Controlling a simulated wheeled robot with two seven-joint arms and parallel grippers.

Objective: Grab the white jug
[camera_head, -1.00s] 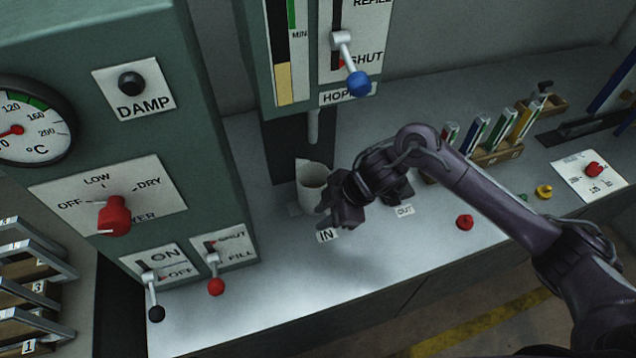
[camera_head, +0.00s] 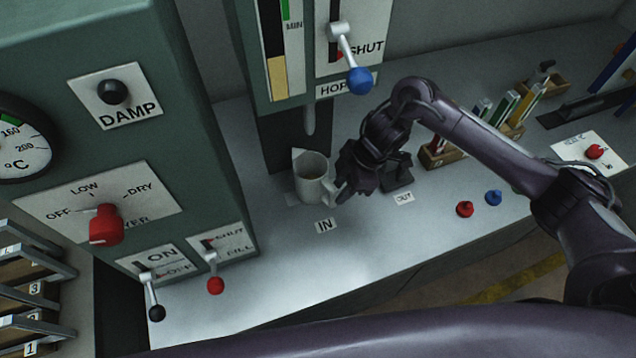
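The white jug (camera_head: 309,182) stands upright on the grey counter under the hopper spout, its open top facing up. A handle shows on its right side. My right gripper (camera_head: 341,191) is at the jug's right side, its dark fingers close to the handle. I cannot tell whether they touch it or how far apart they are. My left gripper is out of view; a dark arm link of mine crosses the bottom of the picture.
The hopper lever with a blue knob (camera_head: 360,81) hangs above the jug. The green dryer cabinet (camera_head: 160,60) stands left. A red piece (camera_head: 465,209) and a blue piece (camera_head: 494,198) lie right.

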